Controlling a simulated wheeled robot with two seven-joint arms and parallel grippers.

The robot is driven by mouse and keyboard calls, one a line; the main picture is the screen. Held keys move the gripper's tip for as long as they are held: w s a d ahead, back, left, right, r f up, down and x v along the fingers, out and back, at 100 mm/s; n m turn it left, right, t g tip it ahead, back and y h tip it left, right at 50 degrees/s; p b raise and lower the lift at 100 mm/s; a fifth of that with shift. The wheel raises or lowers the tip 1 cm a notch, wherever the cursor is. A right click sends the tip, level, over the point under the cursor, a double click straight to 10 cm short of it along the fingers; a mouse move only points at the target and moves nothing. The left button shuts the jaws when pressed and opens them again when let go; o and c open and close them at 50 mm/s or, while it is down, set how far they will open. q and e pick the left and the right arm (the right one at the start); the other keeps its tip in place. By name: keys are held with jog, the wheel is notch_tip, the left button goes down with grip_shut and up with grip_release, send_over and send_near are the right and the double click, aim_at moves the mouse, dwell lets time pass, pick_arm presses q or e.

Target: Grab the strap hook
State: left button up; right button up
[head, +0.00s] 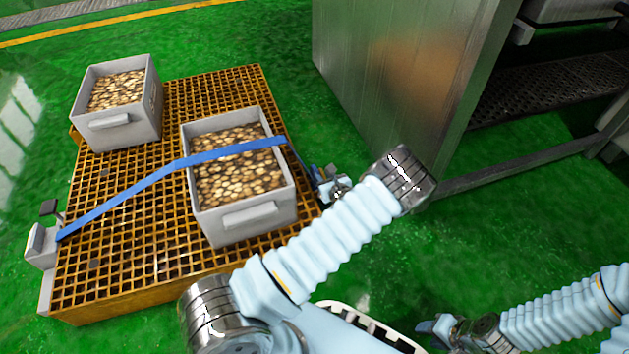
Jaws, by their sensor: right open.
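A blue strap (130,192) runs from the left edge of an orange grated platform (130,245) across the top of a grey crate (240,222) full of brown pieces. It goes over the crate's right rim and down towards the platform's right side. My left gripper (322,180) is beside that right end, near the platform edge. A small dark and blue part shows there, but I cannot tell the hook from the gripper. Whether the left jaws are open or shut is too small to see. My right gripper (428,328) is open and empty at the bottom, over the green floor.
A second grey crate (118,124) of brown pieces stands at the platform's back left, without the strap over it. A large metal cabinet (400,70) and a dark rack (550,95) stand at the back right. Green floor (510,225) is free between the rack and my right arm.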

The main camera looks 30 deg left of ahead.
aim_at(316, 170)
pick_arm(q)
jog(key=b+x, duration=0.2)
jog(key=x, duration=0.4)
jog(key=shift+a+f, duration=0.2)
jog(key=shift+a, duration=0.15)
grip_shut()
